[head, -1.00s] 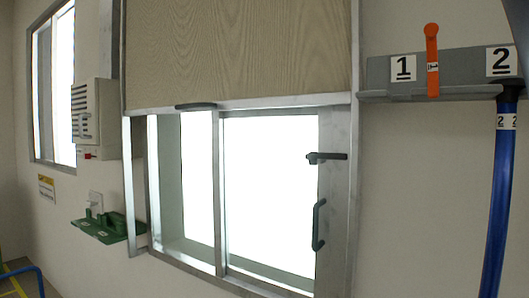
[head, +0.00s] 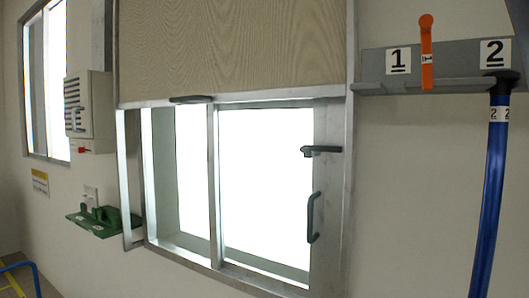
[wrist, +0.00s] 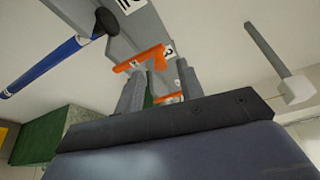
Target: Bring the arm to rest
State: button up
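My gripper (wrist: 159,76) shows only in the wrist view. Its two grey fingers stand apart, so it looks open. A green strip and a small orange patch with a white mark show between or behind the fingers; I cannot tell what they belong to. The orange rod (head: 426,55) hangs at label 1 on the grey wall rack (head: 450,62), and it also shows just beyond the fingertips in the wrist view (wrist: 140,59). The blue rod (head: 490,180) hangs at label 2 by its black top; it shows at upper left in the wrist view (wrist: 45,66).
A sliding window (head: 262,185) with dark handles sits left of the rack, under a wood-grain panel (head: 230,45). A wall box (head: 90,105) and a green bracket (head: 100,220) are further left. A blue rail (head: 22,268) shows at the lower left.

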jog(key=shift+x, duration=1.75)
jog(key=shift+f, duration=0.1)
